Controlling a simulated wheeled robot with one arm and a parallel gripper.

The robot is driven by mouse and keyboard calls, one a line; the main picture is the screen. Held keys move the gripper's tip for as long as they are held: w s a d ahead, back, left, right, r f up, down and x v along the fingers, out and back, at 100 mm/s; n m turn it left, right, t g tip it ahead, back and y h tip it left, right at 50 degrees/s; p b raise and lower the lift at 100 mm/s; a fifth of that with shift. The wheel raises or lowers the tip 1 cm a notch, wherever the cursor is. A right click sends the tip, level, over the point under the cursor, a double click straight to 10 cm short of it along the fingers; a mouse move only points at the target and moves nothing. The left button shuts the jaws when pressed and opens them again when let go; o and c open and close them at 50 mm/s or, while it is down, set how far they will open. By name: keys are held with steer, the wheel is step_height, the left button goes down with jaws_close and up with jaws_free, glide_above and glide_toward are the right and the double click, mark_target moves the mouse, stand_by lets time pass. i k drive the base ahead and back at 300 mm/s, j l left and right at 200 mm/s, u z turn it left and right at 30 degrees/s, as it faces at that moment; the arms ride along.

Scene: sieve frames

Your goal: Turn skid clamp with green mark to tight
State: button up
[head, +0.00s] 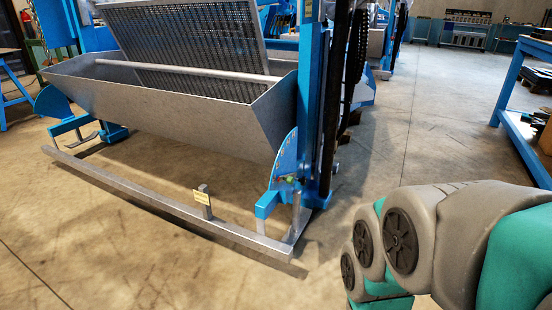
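A blue sieve frame stands ahead with a grey metal trough (180,105). At its right end a blue curved side plate (283,157) carries a small clamp with a green mark (290,179), just above a blue bracket (267,204). The clamp is too small to tell whether it is tight or loose. A grey skid bar (150,200) runs low along the front and has a small post with a yellow label (201,195). My gripper is not in view; only my arm's links show at the lower right, apart from the frame.
A blue upright column (313,90) with black chains stands behind the clamp. A blue workbench (525,135) is at the right edge. The concrete floor (390,150) between the frame and the bench is clear. More machines stand at the back.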

mark_target(302, 181)
steer(key=i+l+z, duration=0.2)
steer(key=i, duration=0.3)
steer(key=i+l+z, duration=0.2)
steer(key=i, duration=0.3)
